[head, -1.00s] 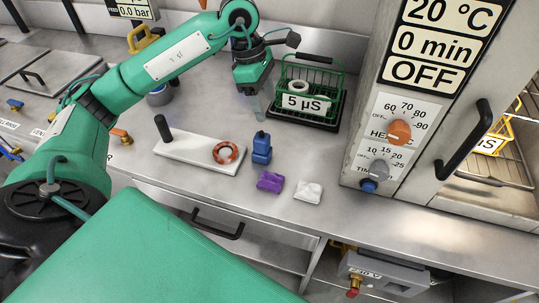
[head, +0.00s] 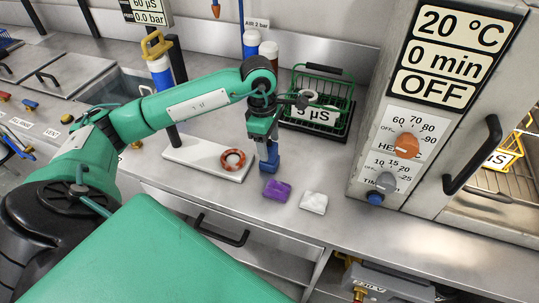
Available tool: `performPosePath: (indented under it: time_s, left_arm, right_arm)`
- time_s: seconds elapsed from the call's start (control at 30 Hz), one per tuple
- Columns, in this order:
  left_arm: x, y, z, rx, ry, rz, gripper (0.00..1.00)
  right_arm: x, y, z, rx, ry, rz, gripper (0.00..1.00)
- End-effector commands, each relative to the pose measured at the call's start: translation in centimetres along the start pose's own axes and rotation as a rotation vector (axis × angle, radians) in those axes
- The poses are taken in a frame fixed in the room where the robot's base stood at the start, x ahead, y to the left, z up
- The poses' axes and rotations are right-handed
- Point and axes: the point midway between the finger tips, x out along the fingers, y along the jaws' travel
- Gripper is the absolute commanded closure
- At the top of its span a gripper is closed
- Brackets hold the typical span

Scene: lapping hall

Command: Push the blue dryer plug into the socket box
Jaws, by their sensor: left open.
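The blue dryer plug (head: 269,163) stands upright on the steel bench, just behind a purple cloth. My left gripper (head: 266,142) points down over the plug, its open fingers at the plug's upper part. The fingers hide the plug's top, and I cannot tell whether they touch it. The grey socket box (head: 385,284), with a label that seems to read 230 V, is below the bench front at the lower right. It is cut off by the picture's bottom edge, and its socket opening is not clearly visible. My right gripper is not in view.
A purple cloth (head: 276,190) and a white cloth (head: 313,202) lie in front of the plug. A white board (head: 196,155) with an orange ring (head: 233,160) is to its left. A green wire basket (head: 320,108) stands behind. The dryer (head: 388,130) rises at the right.

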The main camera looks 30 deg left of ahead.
Motion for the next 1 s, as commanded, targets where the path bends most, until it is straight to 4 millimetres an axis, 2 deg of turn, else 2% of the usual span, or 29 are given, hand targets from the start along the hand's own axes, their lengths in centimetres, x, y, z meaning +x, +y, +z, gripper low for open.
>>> performPosePath:
  time_s: [0.2,0.47,0.57,0.73,0.8,1.0]
  left_arm:
    - [2.7,-0.2,0.1,-0.002,0.001,-0.003,0.38]
    - [3.1,-0.2,0.1,-0.001,0.0,-0.001,0.38]
    - [3.1,-0.2,0.1,0.0,0.0,-0.001,0.54]
    - [3.1,-0.2,0.1,-0.001,0.0,-0.001,0.87]
    - [3.0,-0.2,0.1,-0.001,0.0,0.0,0.93]
    - [3.0,-0.2,0.1,-0.001,0.0,0.0,0.93]
  right_arm:
    - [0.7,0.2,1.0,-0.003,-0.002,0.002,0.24]
    - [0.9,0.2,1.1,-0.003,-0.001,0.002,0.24]
    - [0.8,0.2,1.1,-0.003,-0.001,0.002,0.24]
    - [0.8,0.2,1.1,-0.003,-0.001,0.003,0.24]
    - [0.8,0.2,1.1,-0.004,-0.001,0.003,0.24]
    - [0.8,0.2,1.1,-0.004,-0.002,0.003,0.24]
